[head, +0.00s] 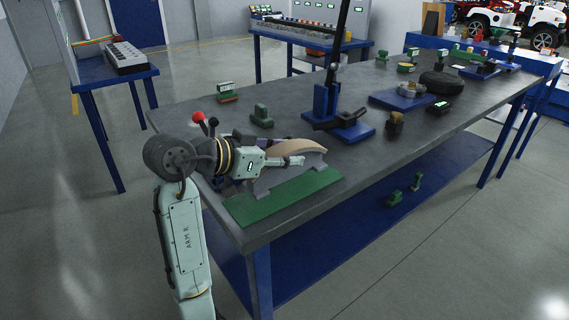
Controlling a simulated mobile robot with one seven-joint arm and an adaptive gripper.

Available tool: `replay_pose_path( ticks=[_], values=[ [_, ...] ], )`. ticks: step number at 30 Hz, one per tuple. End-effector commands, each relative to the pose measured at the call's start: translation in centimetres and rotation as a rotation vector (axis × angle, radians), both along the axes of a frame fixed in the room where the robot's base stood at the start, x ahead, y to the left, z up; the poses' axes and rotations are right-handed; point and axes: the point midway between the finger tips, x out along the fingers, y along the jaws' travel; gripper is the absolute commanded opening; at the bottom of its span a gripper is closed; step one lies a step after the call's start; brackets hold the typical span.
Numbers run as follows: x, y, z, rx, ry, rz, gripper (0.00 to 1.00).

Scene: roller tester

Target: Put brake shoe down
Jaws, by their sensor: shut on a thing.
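The brake shoe (302,146) is a curved piece with a tan outer face, at the near end of the workbench. My gripper (298,161) reaches in from the left and is shut on the brake shoe, with its fingers in front of the curved face. A grey curved part (268,184) shows below my gripper, over a green mat (285,198); I cannot tell whether it belongs to the shoe or to a support. My gripper hides part of the shoe, and contact with the surface below is unclear.
The dark workbench top (210,120) runs to the back right. A blue-based fixture with a tall post (325,105) stands just behind the shoe. A green block (261,117) and a red-tipped lever (199,118) are near my gripper. Bare bench lies right of the mat.

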Motion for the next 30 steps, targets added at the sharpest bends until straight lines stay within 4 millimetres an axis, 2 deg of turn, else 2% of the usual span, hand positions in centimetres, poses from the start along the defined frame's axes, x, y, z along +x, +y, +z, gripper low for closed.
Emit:
replay_pose_path(
  ticks=[6, 19, 20, 28, 30],
  values=[
    [-0.1, 0.0, -2.6, -0.001, 0.002, 0.002, 0.00],
    [-0.1, 0.0, -3.4, -0.001, 0.000, 0.000, 0.00],
    [-0.1, 0.0, -3.3, 0.000, 0.001, 0.000, 0.37],
    [-0.1, 0.0, -3.2, 0.000, 0.001, 0.000, 0.55],
    [-0.1, 0.0, -3.2, 0.000, 0.002, 0.001, 0.55]
  ],
)
